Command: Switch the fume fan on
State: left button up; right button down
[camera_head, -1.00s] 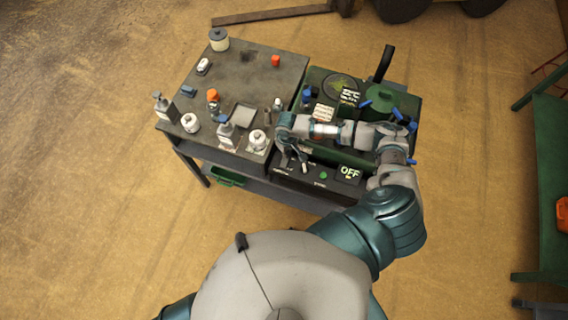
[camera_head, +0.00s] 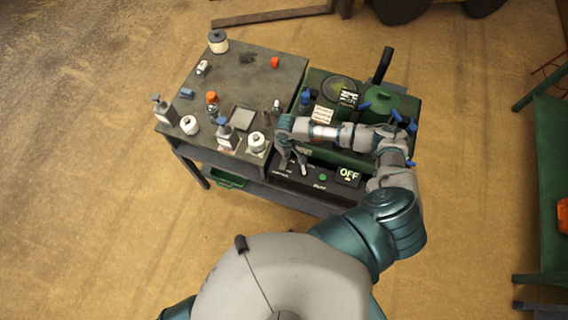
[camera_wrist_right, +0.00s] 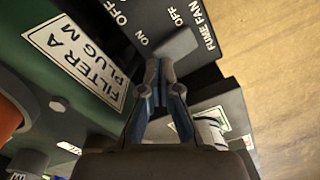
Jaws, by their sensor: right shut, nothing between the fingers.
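The fume fan's dark control panel (camera_wrist_right: 212,62) is in the right wrist view, lettered "FUME FAN", with "ON" and "OFF" marks. A grey flat piece (camera_wrist_right: 178,46), perhaps its switch, lies just beyond the fingertips; I cannot tell whether they touch. My right gripper (camera_wrist_right: 162,66) is shut and empty, pointing at the panel. In the head view the right gripper (camera_head: 301,168) is low over the panel at the front of the green unit. My left gripper is out of view.
A grey table (camera_head: 262,95) with several bottles and jars adjoins the unit on the left. A green canister (camera_head: 382,102) and blue handles stand behind my right arm. In the wrist view a "FILTER" label (camera_wrist_right: 72,60) sits on a green body.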

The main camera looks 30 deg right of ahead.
jog(key=shift+a, duration=0.3)
jog(key=shift+a+f, duration=0.1)
jog(key=shift+d+f, duration=0.35)
jog(key=shift+f, duration=0.05)
pick_arm(q)
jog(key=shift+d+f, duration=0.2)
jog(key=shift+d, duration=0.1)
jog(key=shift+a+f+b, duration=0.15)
jog(key=shift+b, duration=0.15)
pick_arm(e)
jog(key=shift+a+f, duration=0.25)
